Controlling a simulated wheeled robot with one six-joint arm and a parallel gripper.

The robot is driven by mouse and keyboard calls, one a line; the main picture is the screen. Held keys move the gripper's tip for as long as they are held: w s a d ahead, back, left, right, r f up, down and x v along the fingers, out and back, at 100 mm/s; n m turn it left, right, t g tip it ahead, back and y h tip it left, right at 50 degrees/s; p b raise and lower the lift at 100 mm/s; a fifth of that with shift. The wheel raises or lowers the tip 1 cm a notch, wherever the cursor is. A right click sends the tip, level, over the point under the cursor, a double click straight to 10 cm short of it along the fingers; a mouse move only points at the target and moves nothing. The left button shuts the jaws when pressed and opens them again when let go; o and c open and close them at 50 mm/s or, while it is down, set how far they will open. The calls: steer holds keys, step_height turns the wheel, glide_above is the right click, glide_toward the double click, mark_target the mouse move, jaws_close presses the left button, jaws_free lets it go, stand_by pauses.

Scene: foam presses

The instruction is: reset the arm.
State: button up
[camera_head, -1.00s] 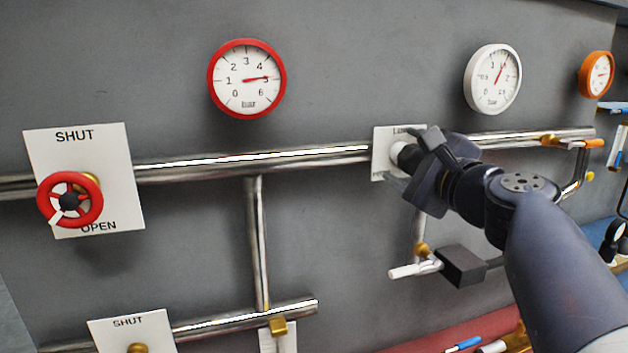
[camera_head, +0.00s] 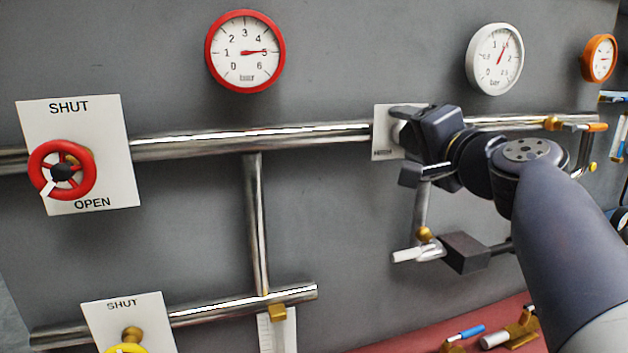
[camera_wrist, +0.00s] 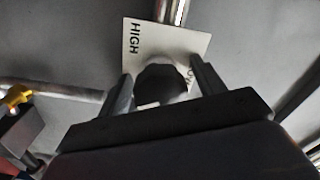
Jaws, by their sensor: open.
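My gripper (camera_head: 408,146) is in front of a white label plate (camera_head: 382,143) on the pipe, at the right of the head view. In the wrist view my gripper (camera_wrist: 164,84) is open, with one finger on each side of a dark round knob (camera_wrist: 160,82) with a white mark. Whether the fingers touch the knob cannot be told. The plate (camera_wrist: 142,58) reads HIGH in the wrist view, and its other lettering is partly hidden by a finger. The arm hides most of the plate in the head view.
A red wheel (camera_head: 41,157) with a SHUT/OPEN plate is on the left. A red-rimmed gauge (camera_head: 245,52) and a white gauge (camera_head: 494,59) hang above the pipe. A white-tipped lever (camera_head: 408,254) and a dark block (camera_head: 464,252) sit below my gripper.

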steer(key=n, duration=0.6)
stand_by(0.4)
steer(key=shift+f, duration=0.1)
